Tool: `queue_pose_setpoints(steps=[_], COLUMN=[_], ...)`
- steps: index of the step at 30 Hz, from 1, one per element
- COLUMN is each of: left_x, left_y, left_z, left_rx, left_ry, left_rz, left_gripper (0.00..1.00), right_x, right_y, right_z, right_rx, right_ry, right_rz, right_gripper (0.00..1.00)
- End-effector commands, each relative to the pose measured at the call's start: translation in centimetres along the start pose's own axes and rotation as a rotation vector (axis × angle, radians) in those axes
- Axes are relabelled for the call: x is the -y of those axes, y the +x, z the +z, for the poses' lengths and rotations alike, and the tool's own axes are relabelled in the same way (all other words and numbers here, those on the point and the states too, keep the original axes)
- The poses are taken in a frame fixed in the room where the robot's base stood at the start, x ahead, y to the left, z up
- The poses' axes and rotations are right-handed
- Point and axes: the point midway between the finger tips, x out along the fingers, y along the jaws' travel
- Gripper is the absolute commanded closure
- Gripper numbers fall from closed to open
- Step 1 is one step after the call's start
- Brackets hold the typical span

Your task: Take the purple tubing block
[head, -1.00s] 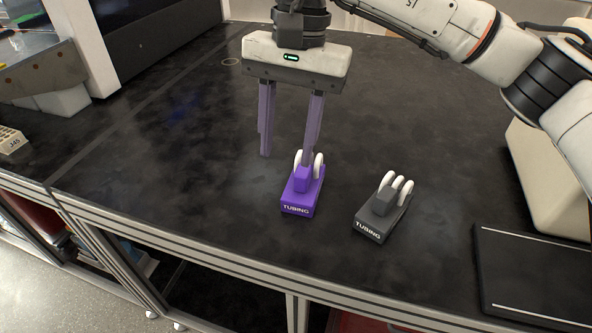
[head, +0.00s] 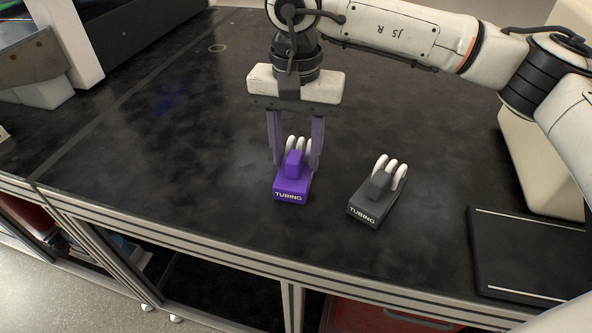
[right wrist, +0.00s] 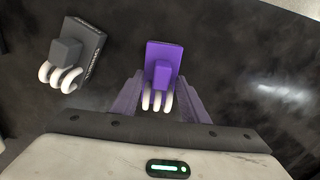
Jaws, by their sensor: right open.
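The purple tubing block (head: 291,186) sits on the black bench top, its "TUBING" label facing the front edge and white tube loops at its back. It also shows in the right wrist view (right wrist: 163,62). My right gripper (head: 296,168) is open, pointing down, with one finger on each side of the block's rear part. In the right wrist view the fingers (right wrist: 158,88) flank the white loops, with a gap visible on both sides. Whether either finger touches the block cannot be told. My left gripper is not in view.
A dark grey tubing block (head: 376,196) stands just to the right; it also shows in the right wrist view (right wrist: 76,52). A black flat panel (head: 530,255) lies at the far right. The bench's front rail (head: 240,265) runs close in front. The bench left of the blocks is clear.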

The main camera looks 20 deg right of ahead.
Motion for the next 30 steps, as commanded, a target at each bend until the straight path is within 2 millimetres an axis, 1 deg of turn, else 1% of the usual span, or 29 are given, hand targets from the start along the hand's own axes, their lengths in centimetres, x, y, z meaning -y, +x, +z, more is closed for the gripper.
queue_pose_setpoints(steps=[2, 6, 7, 14, 23, 26, 30], left_x=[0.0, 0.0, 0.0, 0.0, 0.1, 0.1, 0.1], left_y=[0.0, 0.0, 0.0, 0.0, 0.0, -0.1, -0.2], left_z=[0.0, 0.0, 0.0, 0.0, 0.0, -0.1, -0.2], left_rx=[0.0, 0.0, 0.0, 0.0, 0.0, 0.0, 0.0], left_ry=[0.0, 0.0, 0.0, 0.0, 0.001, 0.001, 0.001], left_rz=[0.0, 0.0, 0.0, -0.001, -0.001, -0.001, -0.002], left_gripper=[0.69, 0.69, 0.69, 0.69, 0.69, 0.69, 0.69], right_x=[0.0, 0.0, 0.0, 0.0, 0.1, 0.1, 0.1], right_y=[0.4, 0.3, 0.3, 0.3, -0.1, -1.2, -4.0], right_z=[0.0, 0.0, 0.0, 0.0, 0.0, 0.0, -0.1], right_rx=[0.0, 0.0, 0.0, 0.0, -0.001, -0.002, -0.003], right_ry=[0.0, 0.0, 0.0, 0.0, 0.0, 0.0, 0.001], right_rz=[-0.002, -0.002, -0.002, -0.002, -0.003, -0.005, -0.006], right_gripper=[0.59, 0.59, 0.61, 1.0, 1.0, 1.0, 1.0])
